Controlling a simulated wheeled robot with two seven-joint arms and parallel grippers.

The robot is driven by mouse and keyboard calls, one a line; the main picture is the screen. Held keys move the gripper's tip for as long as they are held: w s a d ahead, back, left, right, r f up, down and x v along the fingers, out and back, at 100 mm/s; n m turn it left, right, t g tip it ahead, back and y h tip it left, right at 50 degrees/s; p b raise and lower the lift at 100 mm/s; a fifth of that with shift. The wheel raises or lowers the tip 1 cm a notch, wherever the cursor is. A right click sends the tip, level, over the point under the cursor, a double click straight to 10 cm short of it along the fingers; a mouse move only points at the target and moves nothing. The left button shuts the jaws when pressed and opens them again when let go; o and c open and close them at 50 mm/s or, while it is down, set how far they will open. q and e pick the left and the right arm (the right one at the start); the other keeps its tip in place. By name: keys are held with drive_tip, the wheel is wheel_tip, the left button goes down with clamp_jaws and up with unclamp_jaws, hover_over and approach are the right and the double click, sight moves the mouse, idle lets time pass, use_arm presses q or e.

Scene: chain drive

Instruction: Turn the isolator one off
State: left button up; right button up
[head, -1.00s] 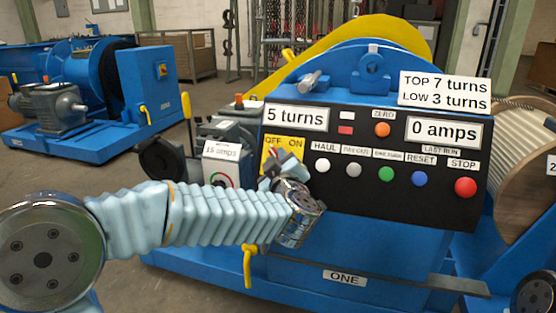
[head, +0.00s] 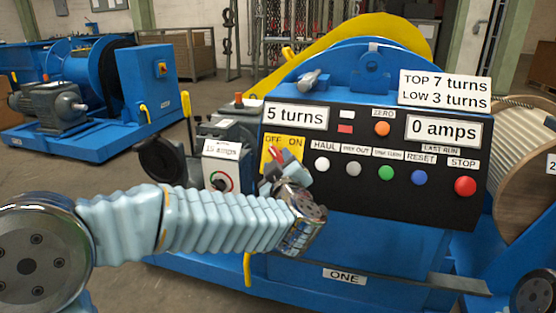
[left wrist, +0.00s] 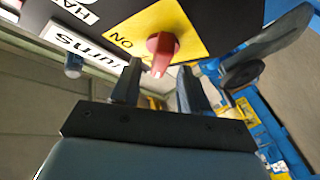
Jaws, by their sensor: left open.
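The isolator is a red handle (head: 279,155) on a yellow plate (head: 296,143) marked OFF and ON, at the left of the black panel on the machine labelled ONE (head: 344,276). My left gripper (head: 273,172) is at the plate and partly covers the handle in the head view. In the left wrist view the red handle (left wrist: 162,48) stands out from the plate (left wrist: 150,25), just ahead of and between the open fingers (left wrist: 160,70). I see no clear finger contact. I cannot tell the handle's setting for certain. My right gripper is not in view.
To the right of the isolator are a white HAUL button (head: 322,164), other coloured buttons and a red STOP button (head: 465,186). A grey box with a 15 amps label (head: 221,149) stands left of the panel. Another blue machine (head: 150,95) stands at the back left.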

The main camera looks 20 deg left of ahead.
use_arm(q)
drive_tip(key=v, duration=1.1)
drive_tip(key=shift+s, duration=0.35)
drive_tip(key=shift+d, duration=0.1)
